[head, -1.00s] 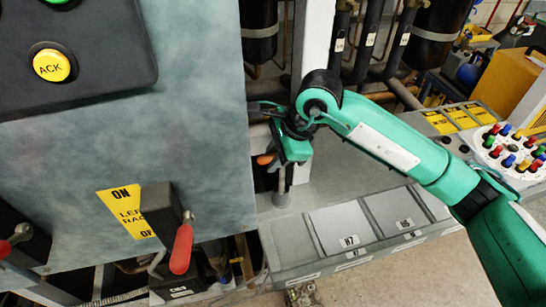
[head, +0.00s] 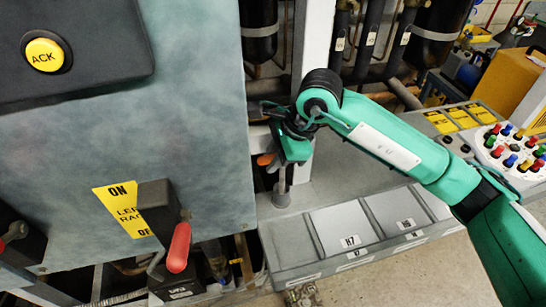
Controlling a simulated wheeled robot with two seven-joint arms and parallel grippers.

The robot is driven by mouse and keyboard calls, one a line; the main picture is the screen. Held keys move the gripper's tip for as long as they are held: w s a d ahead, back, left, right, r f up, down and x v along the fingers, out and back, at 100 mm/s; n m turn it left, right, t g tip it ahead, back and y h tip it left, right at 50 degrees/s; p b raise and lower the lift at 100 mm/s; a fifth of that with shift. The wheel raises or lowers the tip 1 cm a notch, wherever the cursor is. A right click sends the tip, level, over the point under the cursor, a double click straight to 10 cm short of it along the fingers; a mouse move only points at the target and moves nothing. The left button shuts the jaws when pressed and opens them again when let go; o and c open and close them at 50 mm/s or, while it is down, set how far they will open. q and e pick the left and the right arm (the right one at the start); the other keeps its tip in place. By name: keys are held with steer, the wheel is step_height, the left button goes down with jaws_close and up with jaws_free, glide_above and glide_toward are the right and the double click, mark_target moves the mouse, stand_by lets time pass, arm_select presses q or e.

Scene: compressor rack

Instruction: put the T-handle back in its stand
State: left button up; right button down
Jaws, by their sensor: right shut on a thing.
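My right gripper (head: 284,158) hangs over the grey ledge beside the big panel, pointing down. It is shut on the T-handle, whose orange grip end (head: 265,159) sticks out to the left of the jaws. A grey upright piece (head: 282,181) shows below the jaws, above a short grey stand (head: 281,198) on the ledge. The gripper hides most of the handle, and I cannot tell whether its shaft is seated in the stand. My left gripper is not in view.
The grey-green panel (head: 180,110) with a yellow ACK button (head: 44,55) and a red lever (head: 179,248) stands close on the left. Pipes rise behind. Lidded bins (head: 341,228) line the ledge on the right, with a round tray of coloured knobs (head: 515,148) farther off.

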steer(key=shift+f+b, duration=0.15)
steer(key=shift+b, duration=0.25)
stand_by(0.4)
steer(key=c, duration=1.2)
jaws_free()
steer(key=shift+c, duration=0.2)
steer(key=shift+d+r, duration=0.15)
steer(key=shift+r, duration=0.15)
steer(key=b+v, duration=0.3)
steer(key=v, duration=1)
steer(key=shift+b, duration=0.4)
steer(key=shift+r, duration=0.1)
steer(key=shift+s, duration=0.1)
